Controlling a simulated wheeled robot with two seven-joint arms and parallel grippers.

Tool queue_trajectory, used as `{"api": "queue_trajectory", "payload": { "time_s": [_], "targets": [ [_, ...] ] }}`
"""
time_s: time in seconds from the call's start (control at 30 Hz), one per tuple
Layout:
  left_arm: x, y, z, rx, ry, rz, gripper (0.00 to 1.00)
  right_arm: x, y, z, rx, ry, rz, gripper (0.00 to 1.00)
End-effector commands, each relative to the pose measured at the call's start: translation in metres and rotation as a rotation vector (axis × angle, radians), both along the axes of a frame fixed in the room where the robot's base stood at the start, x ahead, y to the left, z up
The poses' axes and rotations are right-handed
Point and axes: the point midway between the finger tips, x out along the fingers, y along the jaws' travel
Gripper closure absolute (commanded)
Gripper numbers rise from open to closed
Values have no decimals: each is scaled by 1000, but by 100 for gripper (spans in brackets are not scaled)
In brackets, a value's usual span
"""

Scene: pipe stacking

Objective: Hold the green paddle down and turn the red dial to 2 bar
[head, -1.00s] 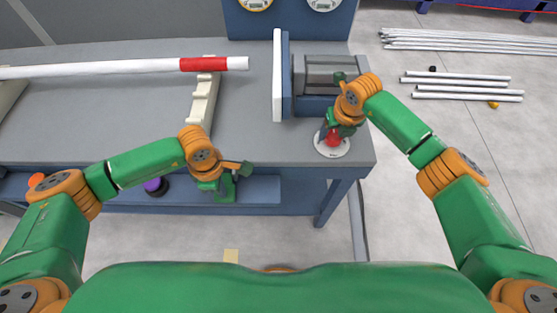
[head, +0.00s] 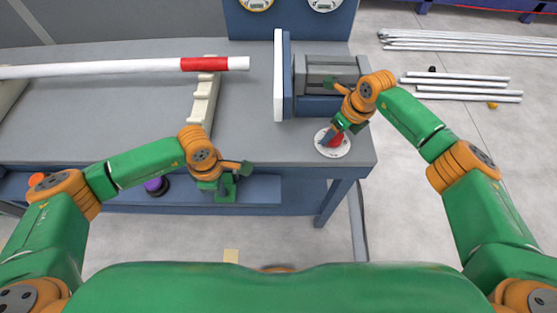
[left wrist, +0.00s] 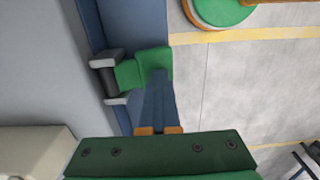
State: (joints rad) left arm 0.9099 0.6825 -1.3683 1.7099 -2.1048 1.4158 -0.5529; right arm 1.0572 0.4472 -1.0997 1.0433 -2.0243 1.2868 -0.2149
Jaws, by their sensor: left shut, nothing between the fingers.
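The green paddle (left wrist: 145,66) is at the table's front edge in the left wrist view, on a dark hinge between two pale brackets. My left gripper (left wrist: 158,92) is shut and empty, its fingertips at the paddle and seeming to touch it. In the head view the left gripper (head: 222,180) largely hides the paddle. The red dial (head: 338,140) sits on a white round face (head: 333,153) at the table's front right corner. My right gripper (head: 333,131) is down at the dial and partly covers it; whether its fingers grip it is unclear. The scale is too small to read.
A white pipe with a red band (head: 205,64) lies across a cream notched rest (head: 203,103). A blue and grey machine with a white plate (head: 278,75) stands behind the dial. Two gauges hang at the back. Loose pipes (head: 465,87) lie on the floor at right.

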Motion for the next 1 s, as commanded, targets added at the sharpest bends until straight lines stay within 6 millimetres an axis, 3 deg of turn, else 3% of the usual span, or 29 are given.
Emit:
{"api": "queue_trajectory", "payload": {
  "time_s": [0.17, 0.4, 0.63, 1.0],
  "targets": [
    [-1, 2, -1, 6, 2, 2, 100, 3, -5, 2, -11, -10, 18, 85],
    [-1, 2, -1, 5, 3, 2, 100, 4, -5, 2, -12, -10, 290, 85],
    [-1, 1, 0, 3, 3, 1, 100, 4, -4, 3, -10, -12, 291, 85],
    [-1, 0, 39, 0, 2, 0, 100, 4, -4, 3, -9, -14, 291, 85]
  ]
}}
